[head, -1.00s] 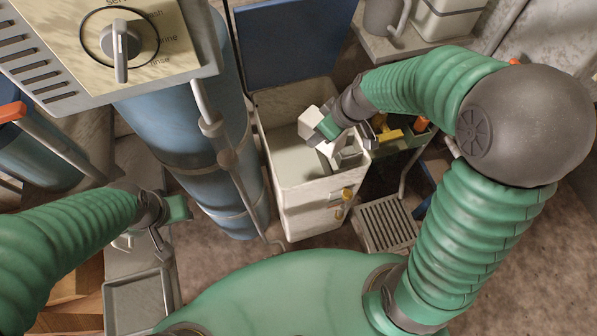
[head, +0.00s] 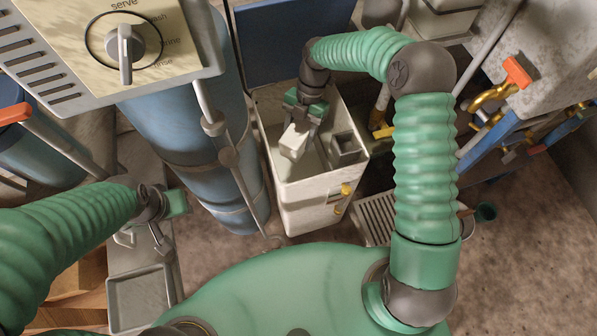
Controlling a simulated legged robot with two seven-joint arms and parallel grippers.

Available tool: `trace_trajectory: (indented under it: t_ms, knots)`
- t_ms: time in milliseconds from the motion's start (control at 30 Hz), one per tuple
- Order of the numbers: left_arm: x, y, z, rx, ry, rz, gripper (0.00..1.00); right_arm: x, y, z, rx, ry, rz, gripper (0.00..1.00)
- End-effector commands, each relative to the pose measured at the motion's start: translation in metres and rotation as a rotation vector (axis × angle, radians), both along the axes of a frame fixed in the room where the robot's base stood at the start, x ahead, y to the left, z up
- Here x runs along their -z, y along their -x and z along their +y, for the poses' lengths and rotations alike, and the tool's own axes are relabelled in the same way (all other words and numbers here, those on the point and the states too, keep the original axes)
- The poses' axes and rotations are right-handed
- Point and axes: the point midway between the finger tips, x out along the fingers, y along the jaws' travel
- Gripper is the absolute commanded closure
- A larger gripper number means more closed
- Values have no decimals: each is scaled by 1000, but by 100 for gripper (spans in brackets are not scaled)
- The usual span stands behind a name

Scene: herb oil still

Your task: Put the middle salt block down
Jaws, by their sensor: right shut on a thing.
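The salt block (head: 293,142) is a small white block inside the open white tank (head: 290,197) in the middle of the head view. My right gripper (head: 301,118) reaches down into the tank from its back edge and is shut on the block. The block hangs tilted at the fingertips. I cannot tell whether it touches the tank floor. My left gripper (head: 166,207) is at the left, away from the tank, above a grey counter.
A small square grey cup (head: 346,147) is at the tank's right side inside. A blue cylinder (head: 203,170) stands close left of the tank, with a grey pipe (head: 234,165) between. A blue lid panel (head: 292,42) rises behind. A slatted grate (head: 374,217) lies right of the tank.

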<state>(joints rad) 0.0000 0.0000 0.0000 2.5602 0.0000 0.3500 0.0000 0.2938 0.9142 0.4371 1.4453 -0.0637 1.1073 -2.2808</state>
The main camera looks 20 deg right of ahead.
Motion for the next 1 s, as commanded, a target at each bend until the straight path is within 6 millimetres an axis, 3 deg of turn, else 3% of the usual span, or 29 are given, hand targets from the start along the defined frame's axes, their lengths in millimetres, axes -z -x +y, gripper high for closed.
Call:
trace_trajectory:
  t_ms: [33, 300, 467, 1000]
  knots:
    - [17, 0, 0, 0, 0, 0, 64, 20, -1, 1, -12, 0, 0, 100]
    - [54, 0, 0, 0, 0, 0, 64, 74, -1, 1, -41, 0, -3, 100]
    - [61, 0, 0, 0, 0, 0, 64, 90, -1, 1, -45, -1, -2, 100]
    - [99, 0, 0, 0, 0, 0, 64, 176, -1, 1, -42, -1, -2, 100]
